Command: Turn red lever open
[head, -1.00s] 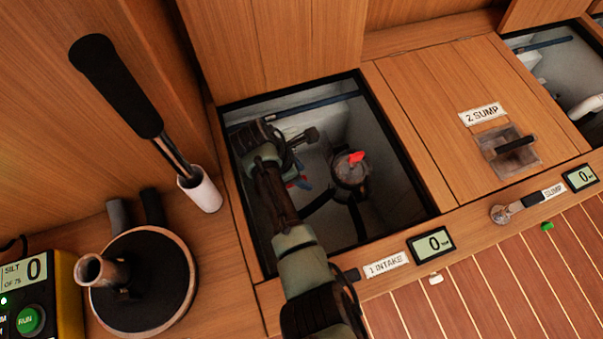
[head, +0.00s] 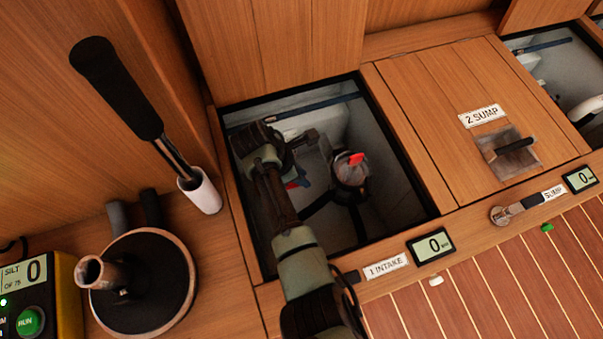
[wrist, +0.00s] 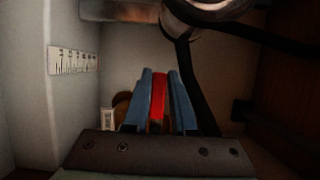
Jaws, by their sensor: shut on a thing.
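My gripper (wrist: 158,105) reaches down into the open intake compartment. In the wrist view its two blue fingers are shut on a red lever (wrist: 158,98), which stands upright between them. A brownish round part shows just behind the lever, partly hidden by the fingers. In the head view my arm hides most of the gripper, and a small bit of red (head: 292,185) shows beside it. A second red piece (head: 356,159) sits on top of a round strainer-like fitting (head: 350,178) to the right of my arm, apart from the gripper.
A black hose (wrist: 190,85) runs down right of the fingers, and a scale strip (wrist: 73,60) is on the left wall. A closed hatch labelled 2 SUMP (head: 440,120) lies to the right.

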